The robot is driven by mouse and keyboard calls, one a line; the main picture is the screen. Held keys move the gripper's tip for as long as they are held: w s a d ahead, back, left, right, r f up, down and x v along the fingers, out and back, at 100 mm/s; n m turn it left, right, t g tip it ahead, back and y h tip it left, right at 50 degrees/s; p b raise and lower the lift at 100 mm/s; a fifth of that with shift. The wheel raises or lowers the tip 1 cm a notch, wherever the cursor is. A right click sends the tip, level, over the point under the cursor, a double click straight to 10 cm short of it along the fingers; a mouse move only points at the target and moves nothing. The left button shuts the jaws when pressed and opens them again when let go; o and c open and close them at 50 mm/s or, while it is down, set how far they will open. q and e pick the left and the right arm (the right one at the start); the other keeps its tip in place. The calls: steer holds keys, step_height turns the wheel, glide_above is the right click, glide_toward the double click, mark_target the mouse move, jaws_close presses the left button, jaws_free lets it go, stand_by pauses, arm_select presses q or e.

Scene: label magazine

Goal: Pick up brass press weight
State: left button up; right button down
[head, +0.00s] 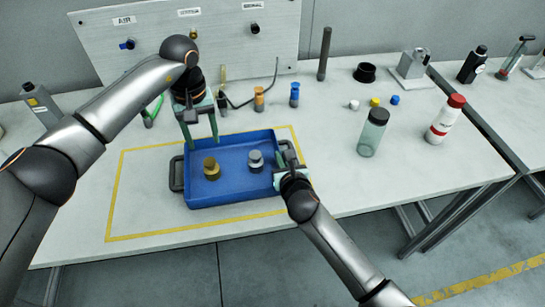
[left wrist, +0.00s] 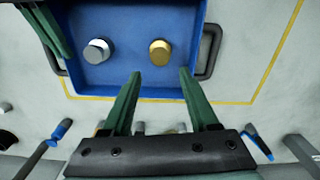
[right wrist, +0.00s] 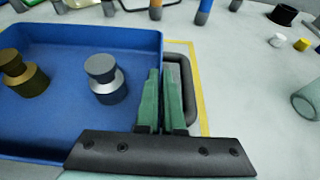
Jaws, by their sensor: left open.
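The brass press weight (head: 211,168), a gold knobbed cylinder, stands upright in the blue tray (head: 230,197), left of a similar silver weight (head: 256,160). My left gripper (head: 203,142) is open and empty above the tray's back edge. In the left wrist view the brass weight (left wrist: 160,53) lies just beyond and between the fingertips (left wrist: 160,74), apart from them. My right gripper (right wrist: 161,72) is nearly closed at the tray's right side, by the handle (right wrist: 181,85). It seems shut on the tray; its exact contact is partly hidden.
Behind the tray stand orange (head: 259,99) and blue-topped (head: 294,95) tools and a labelled panel (head: 155,45). To the right are a clear bottle (head: 373,133), a red-capped white bottle (head: 445,119) and small caps (head: 375,101). A yellow outline surrounds the tray, with bare table at its left.

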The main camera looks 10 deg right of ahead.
mark_target(209, 162)
arm_select(q)
steer(key=o, duration=0.3)
steer(key=shift+s+a+r+m+t, duration=0.15)
steer(key=shift+m+t, duration=0.25)
steer(key=shift+m, duration=0.2)
steer(key=shift+o, duration=0.5)
steer(key=shift+s+m, duration=0.25)
steer(key=shift+m, duration=0.25)
steer(key=shift+m+t, duration=0.3)
steer(key=shift+m, duration=0.5)
steer(key=f, duration=0.6)
steer(key=shift+s+f, duration=0.1)
steer(key=shift+s, duration=0.3)
steer(key=shift+w+f, duration=0.25)
steer(key=shift+f, duration=0.75)
steer(key=shift+w+f, duration=0.3)
steer(key=shift+f, duration=0.7)
steer(key=shift+w+f, duration=0.25)
steer(key=shift+f, duration=0.75)
